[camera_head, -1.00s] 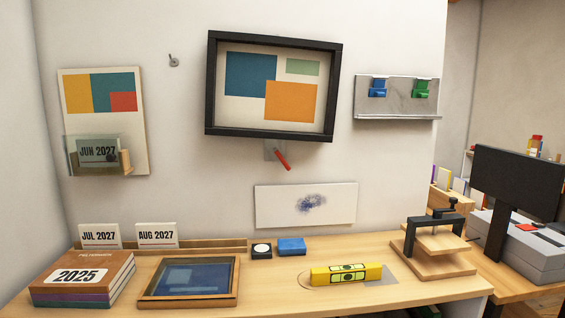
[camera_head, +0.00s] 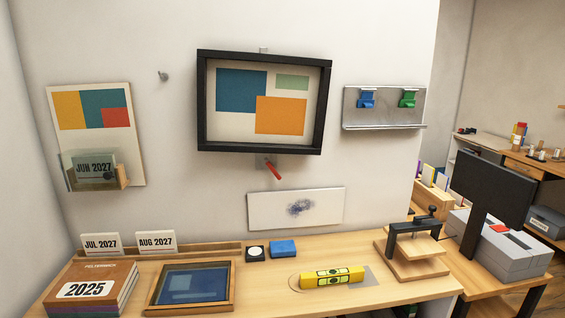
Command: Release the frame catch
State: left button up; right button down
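A black-framed picture (camera_head: 262,146) with coloured rectangles hangs tilted on the wall, its right side lower. Just below its bottom edge is a catch with a red lever (camera_head: 273,171) on a small grey plate (camera_head: 262,160). The lever points down and to the right. A small metal piece (camera_head: 263,50) shows above the frame's top edge. Neither of my grippers is in view.
Below the frame are a white smudged panel (camera_head: 264,221) and a wooden desk (camera_head: 270,290). The desk holds a yellow level (camera_head: 332,277), a glazed frame (camera_head: 150,296), a black press (camera_head: 428,226), books (camera_head: 122,288) and cards. A metal rail (camera_head: 384,124) with clips is at right.

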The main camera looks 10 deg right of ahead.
aim_at(268, 164)
jog(key=i+l+u, duration=0.35)
jog(key=i+l, duration=0.15)
jog(key=l, duration=0.2)
jog(key=i+l+u, duration=0.2)
jog(key=l, duration=0.2)
